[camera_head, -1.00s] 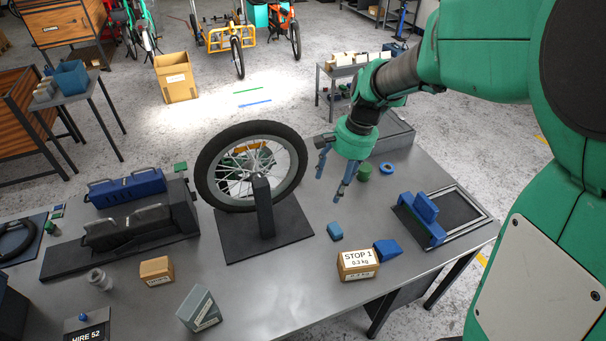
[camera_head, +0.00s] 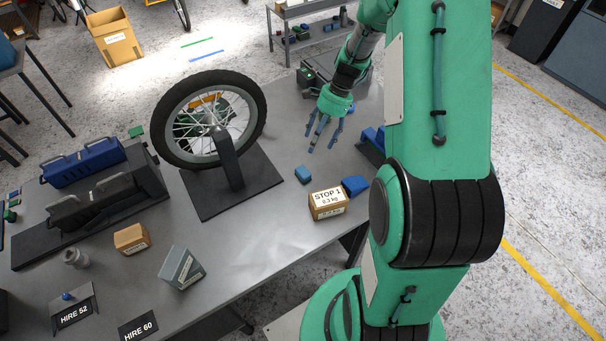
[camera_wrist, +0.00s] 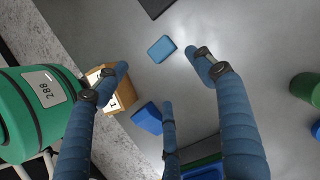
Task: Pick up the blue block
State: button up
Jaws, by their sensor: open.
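A small light blue block (camera_head: 303,174) lies on the grey workbench, right of the wheel stand's base. In the wrist view the block (camera_wrist: 162,49) sits near the top centre, beyond and between two spread fingertips, touching none of them. A darker blue wedge-shaped piece (camera_head: 355,186) lies to its right, beside the box marked STOP 1 (camera_head: 328,203). The wedge also shows in the wrist view (camera_wrist: 147,118), close to the lower finger. My gripper (camera_head: 322,138) has blue fingers spread apart. It is open and empty, above and slightly right of the light blue block.
The spoked wheel (camera_head: 210,118) stands upright left of the block. A blue-and-dark fixture (camera_head: 373,138) is partly hidden behind my arm. A green cylinder (camera_wrist: 305,88) is at the wrist view's right. Bare bench (camera_head: 235,232) lies in front of the stand.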

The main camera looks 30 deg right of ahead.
jog(key=b, duration=0.1)
send_over(303, 171)
jog(key=d, duration=0.3)
jog(key=shift+a+f, duration=0.2)
jog(key=shift+f, duration=3.75)
jog(key=shift+b+x, duration=0.7)
jog(key=shift+x, duration=1.9)
jog(key=c, duration=1.3)
